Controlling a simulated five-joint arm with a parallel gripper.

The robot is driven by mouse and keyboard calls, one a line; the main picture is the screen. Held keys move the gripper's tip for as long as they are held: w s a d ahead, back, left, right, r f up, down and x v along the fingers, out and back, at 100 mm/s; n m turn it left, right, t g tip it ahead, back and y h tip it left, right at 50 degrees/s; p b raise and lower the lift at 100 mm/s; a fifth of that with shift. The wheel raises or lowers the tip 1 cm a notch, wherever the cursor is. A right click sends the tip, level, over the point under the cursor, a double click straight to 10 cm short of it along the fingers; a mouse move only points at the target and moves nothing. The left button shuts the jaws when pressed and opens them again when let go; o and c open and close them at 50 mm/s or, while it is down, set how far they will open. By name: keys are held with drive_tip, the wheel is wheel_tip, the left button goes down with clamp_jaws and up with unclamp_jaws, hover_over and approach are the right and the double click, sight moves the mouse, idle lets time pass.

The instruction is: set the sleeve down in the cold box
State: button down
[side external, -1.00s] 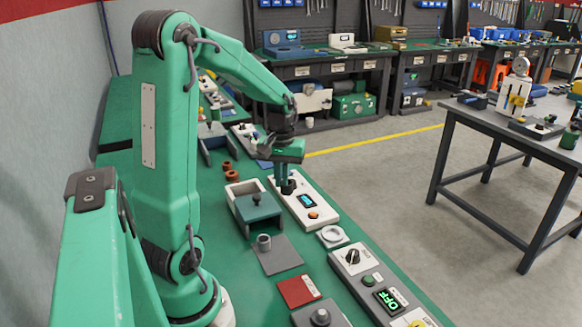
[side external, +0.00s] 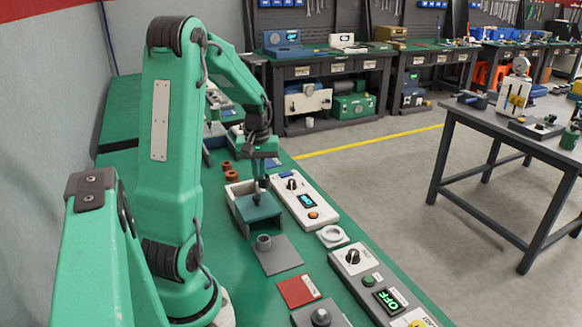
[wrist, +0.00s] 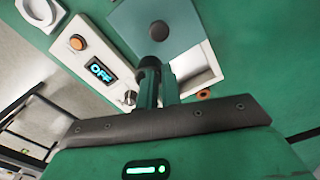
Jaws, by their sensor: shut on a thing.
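The cold box appears to be the white box (side external: 237,188) beside the display panel. Its teal lid (side external: 260,212) with a dark round knob sits over the near part, leaving a pale opening at the far end. In the wrist view the lid (wrist: 195,22) and the opening (wrist: 205,84) lie beyond my fingers. My gripper (side external: 258,186) is above the lid, near its knob. In the wrist view my gripper (wrist: 160,70) is shut on a small dark piece, seemingly the sleeve (wrist: 149,64). It is mostly hidden by the fingers and looks apart from the lid knob.
A white panel (side external: 323,217) with a knob, display and orange button stands right of the box. A grey mat (side external: 285,262) with a grey hollow cylinder (side external: 264,242) lies nearer. Orange-brown rings (side external: 231,175) lie behind the box.

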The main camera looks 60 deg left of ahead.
drive_tip(key=s+a+f, duration=0.1)
drive_tip(key=a, duration=0.1)
drive_tip(key=s+a+f, duration=0.1)
drive_tip(key=a+f, duration=0.1)
drive_tip(key=s+a+f, duration=0.1)
drive_tip(key=a, duration=0.1)
drive_tip(key=shift+s+a+f, duration=0.2)
drive_tip(key=shift+a+f, duration=0.1)
drive_tip(key=shift+a, duration=0.1)
drive_tip(key=shift+f, duration=1.95)
drive_tip(key=shift+f, duration=0.15)
drive_tip(key=c, duration=1.6)
unclamp_jaws()
wheel_tip(320, 180, up, 12)
drive_tip(key=shift+r, duration=0.15)
